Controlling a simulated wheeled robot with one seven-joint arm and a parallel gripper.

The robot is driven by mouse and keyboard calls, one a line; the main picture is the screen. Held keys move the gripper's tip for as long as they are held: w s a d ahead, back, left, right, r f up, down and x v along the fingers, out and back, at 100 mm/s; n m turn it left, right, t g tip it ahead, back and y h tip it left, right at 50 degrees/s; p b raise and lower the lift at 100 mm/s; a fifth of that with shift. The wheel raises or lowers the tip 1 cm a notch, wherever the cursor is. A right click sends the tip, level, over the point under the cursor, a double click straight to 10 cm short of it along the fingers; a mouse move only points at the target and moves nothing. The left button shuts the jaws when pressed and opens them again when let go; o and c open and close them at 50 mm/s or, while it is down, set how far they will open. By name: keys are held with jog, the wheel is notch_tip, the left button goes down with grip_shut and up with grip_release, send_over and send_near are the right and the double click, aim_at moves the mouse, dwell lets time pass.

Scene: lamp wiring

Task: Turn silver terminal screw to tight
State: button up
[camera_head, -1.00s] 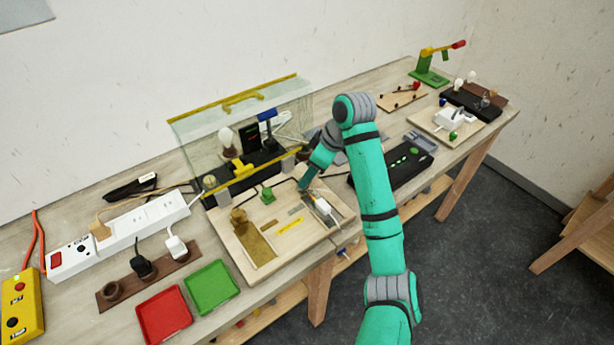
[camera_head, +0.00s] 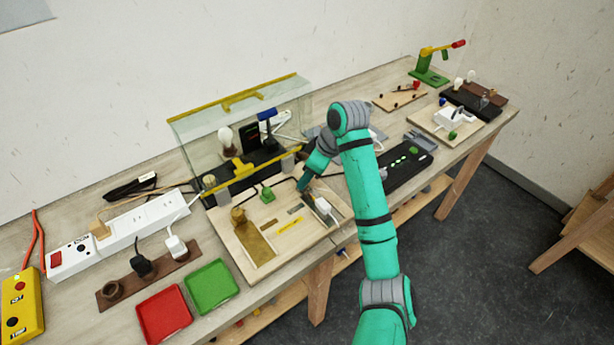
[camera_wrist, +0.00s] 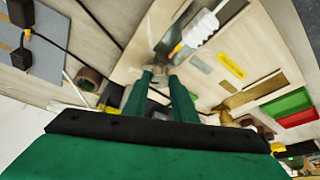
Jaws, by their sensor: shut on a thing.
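My gripper (camera_head: 302,187) reaches down to the back right part of the pale wooden board (camera_head: 228,246). In the wrist view, the two green fingers of my gripper (camera_wrist: 160,79) close in on a small silver piece between their tips, which looks like the silver terminal screw (camera_wrist: 160,76). The fingertips hide most of it, so I cannot see how tight it sits. A white fitting (camera_head: 323,207) on a grey base lies on the board just in front of the fingertips; it also shows in the wrist view (camera_wrist: 201,28).
A clear guard with a yellow bar (camera_head: 250,172) stands close behind my gripper. A green part (camera_head: 267,193) and a yellow strip (camera_head: 290,226) are on the board. A black unit (camera_head: 405,168) lies to the right. Red (camera_head: 164,313) and green (camera_head: 212,286) trays sit front left.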

jog(key=shift+a+m, duration=0.1)
jog(key=shift+m, duration=0.2)
jog(key=m+t+h, duration=0.1)
jog(key=m, duration=0.2)
jog(key=m+t, duration=0.1)
jog(key=m, duration=0.1)
jog(key=shift+s+a+m+h, duration=0.1)
jog(key=shift+s+m+h, duration=0.05)
jog(key=shift+m+h, duration=0.25)
jog(key=m+h, duration=0.1)
jog(key=m, duration=0.2)
jog(key=m+h, duration=0.1)
jog(key=m, duration=0.2)
jog(key=shift+a+t, duration=0.1)
jog(key=shift+t, duration=0.2)
jog(key=m+h, duration=0.1)
jog(key=m, duration=0.2)
jog(key=m+h, duration=0.1)
jog(key=m, duration=0.2)
jog(key=shift+a+r+h, duration=0.1)
jog(key=shift+a+h, duration=0.05)
jog(key=shift+h, duration=0.25)
jog(key=m+g, duration=0.1)
jog(key=m, duration=0.2)
jog(key=m+g+h, duration=0.1)
jog(key=m, duration=0.1)
jog(key=shift+a+m, duration=0.2)
jog(key=shift+m, duration=0.2)
jog(key=o, duration=1)
jog(key=shift+h, duration=0.3)
